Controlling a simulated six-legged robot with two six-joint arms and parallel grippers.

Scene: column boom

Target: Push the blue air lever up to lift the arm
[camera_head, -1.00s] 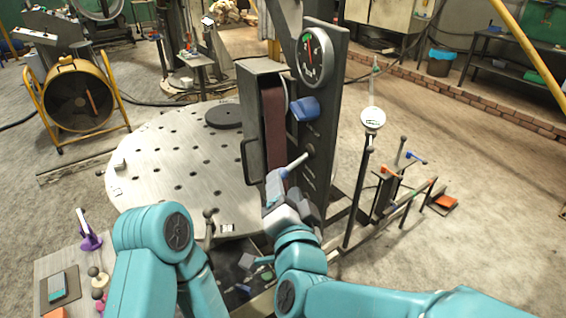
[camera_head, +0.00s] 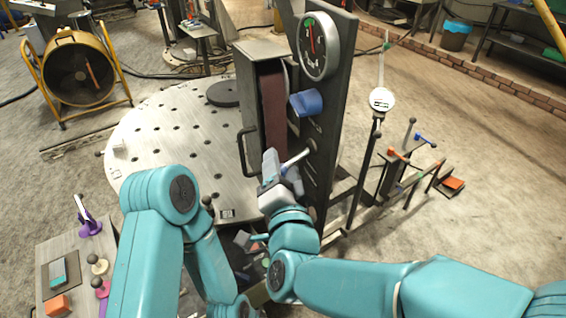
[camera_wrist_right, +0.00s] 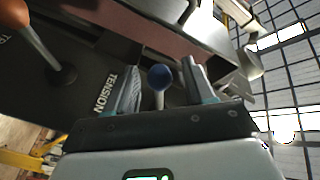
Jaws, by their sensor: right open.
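The dark upright control panel (camera_head: 331,120) stands right of centre, with a round dial (camera_head: 319,46) at its top and a blue part (camera_head: 306,102) below it. A pale handle (camera_head: 296,159) sticks out from the panel beside my right gripper (camera_head: 281,174). In the right wrist view my right gripper (camera_wrist_right: 160,85) is open. A lever with a round blue knob (camera_wrist_right: 160,76) shows between its fingers, nearer the left one; I cannot tell whether they touch. The panel's "TENSION" lettering (camera_wrist_right: 104,92) shows beside the left finger. My left gripper is out of sight.
A perforated round table (camera_head: 165,140) lies behind and left of the panel. A brown belt (camera_head: 274,108) runs beside the panel. In the right wrist view an orange-brown handle (camera_wrist_right: 32,32) stands to the left. Rods and a stand (camera_head: 400,165) are on the right.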

